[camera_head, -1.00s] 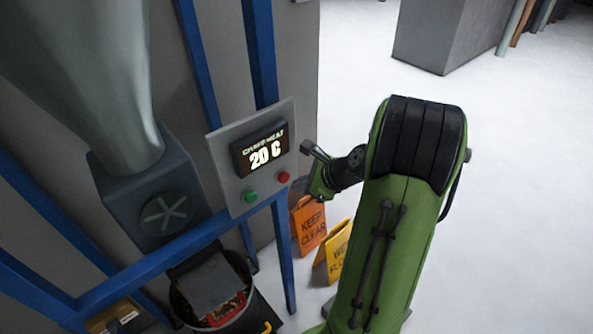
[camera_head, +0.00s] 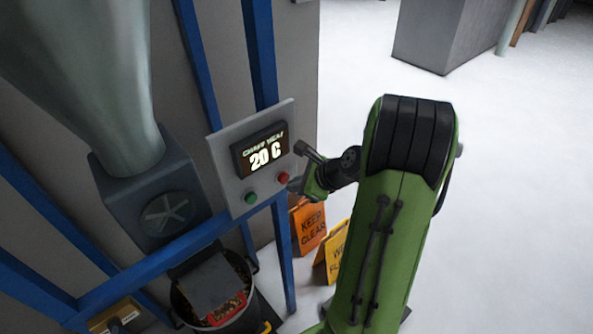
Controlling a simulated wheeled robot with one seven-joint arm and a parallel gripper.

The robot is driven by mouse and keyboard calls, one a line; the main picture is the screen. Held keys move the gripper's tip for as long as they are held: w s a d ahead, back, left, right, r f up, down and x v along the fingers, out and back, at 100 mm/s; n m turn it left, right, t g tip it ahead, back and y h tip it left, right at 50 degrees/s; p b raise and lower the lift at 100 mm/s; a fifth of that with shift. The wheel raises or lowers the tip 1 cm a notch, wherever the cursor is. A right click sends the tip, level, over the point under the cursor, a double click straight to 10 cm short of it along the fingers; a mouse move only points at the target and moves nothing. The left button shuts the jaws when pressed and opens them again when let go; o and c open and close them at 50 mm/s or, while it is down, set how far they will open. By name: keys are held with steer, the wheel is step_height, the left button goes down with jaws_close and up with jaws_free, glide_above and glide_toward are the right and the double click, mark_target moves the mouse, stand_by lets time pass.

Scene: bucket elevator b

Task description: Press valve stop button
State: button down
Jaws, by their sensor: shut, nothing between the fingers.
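A grey control panel (camera_head: 232,184) is fixed on the blue frame, with a dark display (camera_head: 262,148) that reads 20 C. A red button (camera_head: 283,178) sits at the lower right of the panel and a green button (camera_head: 251,197) at its lower left. I cannot read any label that says which is the valve stop button. My gripper (camera_head: 294,186) is shut and empty. Its tip is right beside the red button at the panel's right edge; I cannot tell whether it touches. My green arm covers the space to the right.
A large grey funnel (camera_head: 95,80) and a valve housing (camera_head: 165,200) stand left of the panel. Below is a dark bucket (camera_head: 240,318) with material in it. Orange (camera_head: 309,226) and yellow (camera_head: 335,255) floor signs stand under my gripper.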

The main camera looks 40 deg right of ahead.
steer(key=shift+w+p, duration=0.5)
steer(key=shift+w, duration=0.2)
stand_by(0.6)
steer(key=shift+s+d, duration=0.1)
steer(key=shift+s, duration=1)
steer(key=shift+s, duration=0.1)
steer(key=s, duration=0.5)
steer(key=shift+s+d+r+p, duration=0.1)
steer(key=shift+s+d+p, duration=0.1)
steer(key=shift+s+p, duration=0.15)
